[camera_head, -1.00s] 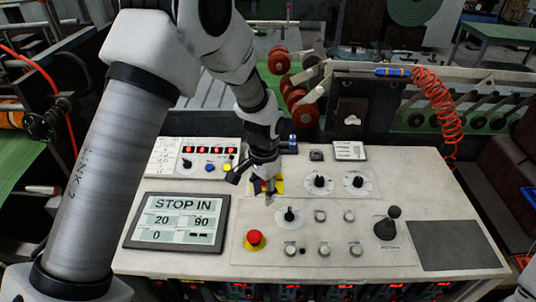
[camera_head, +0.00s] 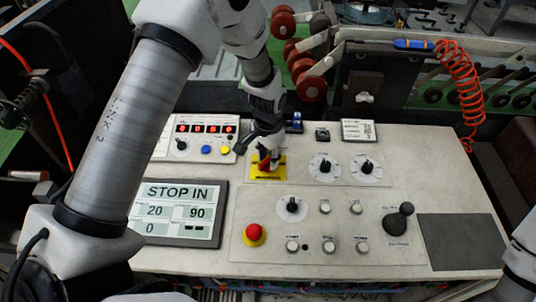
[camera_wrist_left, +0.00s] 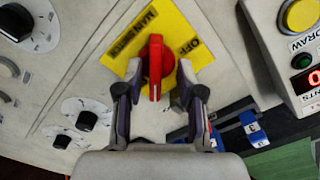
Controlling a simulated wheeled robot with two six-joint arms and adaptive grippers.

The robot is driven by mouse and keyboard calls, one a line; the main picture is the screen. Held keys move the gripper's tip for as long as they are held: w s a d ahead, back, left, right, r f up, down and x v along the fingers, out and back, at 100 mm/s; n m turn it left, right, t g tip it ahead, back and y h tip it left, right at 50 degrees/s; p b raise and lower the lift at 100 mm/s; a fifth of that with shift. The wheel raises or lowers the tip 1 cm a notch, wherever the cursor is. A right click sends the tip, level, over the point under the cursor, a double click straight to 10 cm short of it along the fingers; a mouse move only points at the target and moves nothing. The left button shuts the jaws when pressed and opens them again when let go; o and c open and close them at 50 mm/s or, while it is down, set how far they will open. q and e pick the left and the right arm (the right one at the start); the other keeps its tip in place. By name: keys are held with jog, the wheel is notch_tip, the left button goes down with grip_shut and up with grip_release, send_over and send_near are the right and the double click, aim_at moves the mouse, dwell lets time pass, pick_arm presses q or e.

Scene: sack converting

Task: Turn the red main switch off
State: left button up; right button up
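The red main switch (camera_wrist_left: 155,62) has a red handle on a yellow plate (camera_wrist_left: 184,27). In the wrist view the handle stands roughly upright, with OFF lettering on the plate to its right. My left gripper (camera_wrist_left: 158,78) is open, its fingers on either side of the handle with a visible gap to each. In the head view my left gripper (camera_head: 267,153) reaches down over the switch from above and partly hides it; the yellow plate (camera_head: 272,176) shows below. My right gripper is out of view.
The panel carries a red stop button (camera_head: 254,233), black knobs (camera_head: 292,206), white buttons, a joystick (camera_head: 397,219) and a STOP IN screen (camera_head: 178,212). A raised box with red digits (camera_head: 206,129) stands left of the switch. A grey pad (camera_head: 462,241) lies at right.

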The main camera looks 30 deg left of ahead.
pick_arm(q)
jog(key=shift+s+d+r, duration=0.15)
jog(key=shift+s, duration=0.05)
jog(key=shift+c, duration=0.3)
jog(key=shift+s+d+r, duration=0.1)
jog(key=shift+s+r, duration=0.05)
jog(key=shift+s, duration=0.05)
jog(key=c, duration=0.5)
grip_shut()
